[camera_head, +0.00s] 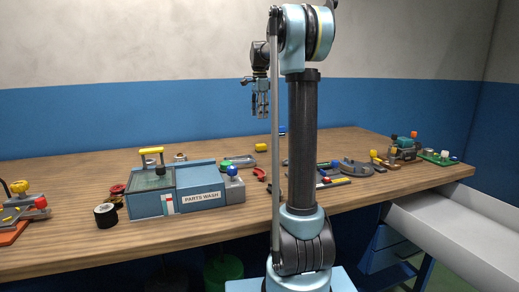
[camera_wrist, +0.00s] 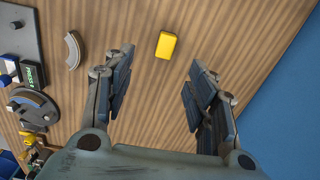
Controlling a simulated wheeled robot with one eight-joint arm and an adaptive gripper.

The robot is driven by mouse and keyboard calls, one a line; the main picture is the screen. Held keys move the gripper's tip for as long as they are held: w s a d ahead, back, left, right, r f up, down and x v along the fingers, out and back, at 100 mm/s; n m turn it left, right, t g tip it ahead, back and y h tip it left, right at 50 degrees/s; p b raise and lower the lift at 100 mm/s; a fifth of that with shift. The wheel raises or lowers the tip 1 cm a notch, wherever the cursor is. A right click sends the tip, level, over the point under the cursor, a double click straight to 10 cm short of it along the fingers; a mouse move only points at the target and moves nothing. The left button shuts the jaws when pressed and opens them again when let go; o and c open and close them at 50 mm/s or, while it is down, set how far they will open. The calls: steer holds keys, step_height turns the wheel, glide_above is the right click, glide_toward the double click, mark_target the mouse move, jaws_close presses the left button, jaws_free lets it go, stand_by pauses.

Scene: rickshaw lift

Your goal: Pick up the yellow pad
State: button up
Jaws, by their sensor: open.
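The yellow pad (camera_wrist: 166,45) is a small block lying flat on the bare wooden table. In the wrist view it shows at the upper middle, ahead of and between my open fingers and apart from both. In the head view a small yellow block (camera_head: 261,148), which looks like the same pad, lies toward the back of the table, beneath my gripper. My gripper (camera_head: 261,112) hangs pointing down, well above the table. In the wrist view my gripper (camera_wrist: 160,66) has its fingers spread wide with nothing between them.
A blue PARTS WASH box (camera_head: 200,195) with a yellow handle (camera_head: 151,150) stands left of centre. Red, green and grey parts lie near it. A grey curved piece (camera_wrist: 74,50) and a PRESS fixture (camera_wrist: 36,75) lie left of the pad. Wood around the pad is clear.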

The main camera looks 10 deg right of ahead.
steer(key=w, duration=0.2)
glide_above(260, 145)
steer(key=w, duration=0.1)
step_height(260, 145, down, 11)
steer(key=shift+w+f, duration=0.15)
steer(key=shift+d+f, duration=0.1)
steer(key=shift+f, duration=2.9)
steer(key=shift+c, duration=0.3)
steer(key=c, duration=1.2)
steer(key=shift+o, duration=0.2)
steer(key=shift+r, duration=0.15)
